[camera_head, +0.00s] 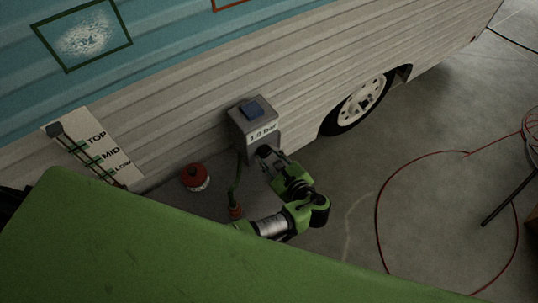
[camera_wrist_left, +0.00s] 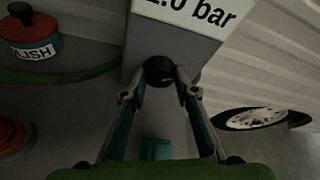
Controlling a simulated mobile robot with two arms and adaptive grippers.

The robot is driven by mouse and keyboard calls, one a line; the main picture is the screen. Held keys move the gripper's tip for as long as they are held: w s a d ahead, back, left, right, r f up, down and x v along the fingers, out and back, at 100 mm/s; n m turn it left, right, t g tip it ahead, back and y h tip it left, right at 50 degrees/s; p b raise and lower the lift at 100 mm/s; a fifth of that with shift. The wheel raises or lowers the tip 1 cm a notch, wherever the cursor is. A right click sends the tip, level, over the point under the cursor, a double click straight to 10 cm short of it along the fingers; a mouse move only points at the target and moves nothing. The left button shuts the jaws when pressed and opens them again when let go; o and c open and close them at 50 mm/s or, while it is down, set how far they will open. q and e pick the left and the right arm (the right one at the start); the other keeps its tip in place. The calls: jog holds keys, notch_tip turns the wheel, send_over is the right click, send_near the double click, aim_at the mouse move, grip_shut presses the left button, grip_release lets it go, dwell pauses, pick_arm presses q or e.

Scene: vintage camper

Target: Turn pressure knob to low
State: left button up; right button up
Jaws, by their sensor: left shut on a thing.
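The pressure knob (camera_wrist_left: 160,71) is a small dark round knob on the front of a grey box (camera_head: 241,119) on the camper's side. A white label above it reads "1.0 bar" in the head view (camera_head: 262,133). My left gripper (camera_wrist_left: 162,76) is shut on the knob, with one finger on each side of it. In the head view my left gripper (camera_head: 266,153) reaches the box's lower front, where the knob is mostly hidden by it. The knob's pointer is too dark to read. My right gripper is not in view.
A board (camera_head: 95,146) marked TOP and MID leans at the left. A green hose (camera_head: 237,183) hangs below the box. A red hose (camera_head: 377,214) loops over open floor at the right.

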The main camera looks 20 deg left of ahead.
pick_arm(q)
jog(key=shift+s+a+f+n+t+h, duration=0.15)
jog(key=shift+n+t+h, duration=0.25)
jog(key=shift+n, duration=0.6)
jog(key=shift+f+n+t+b, duration=0.15)
jog(key=shift+n+t+b, duration=0.55)
jog(key=shift+n+b, duration=0.35)
jog(key=n+t+b, duration=0.2)
jog(key=n+b, duration=0.1)
jog(key=b, duration=0.2)
jog(key=shift+a+f+h, duration=0.1)
jog(key=shift+h, duration=0.2)
jog(key=shift+n+t+b, duration=0.3)
jog(key=shift+n+b, duration=0.35)
jog(key=shift+b, duration=0.3)
jog(key=shift+r, duration=0.25)
jog(key=o, duration=1.1)
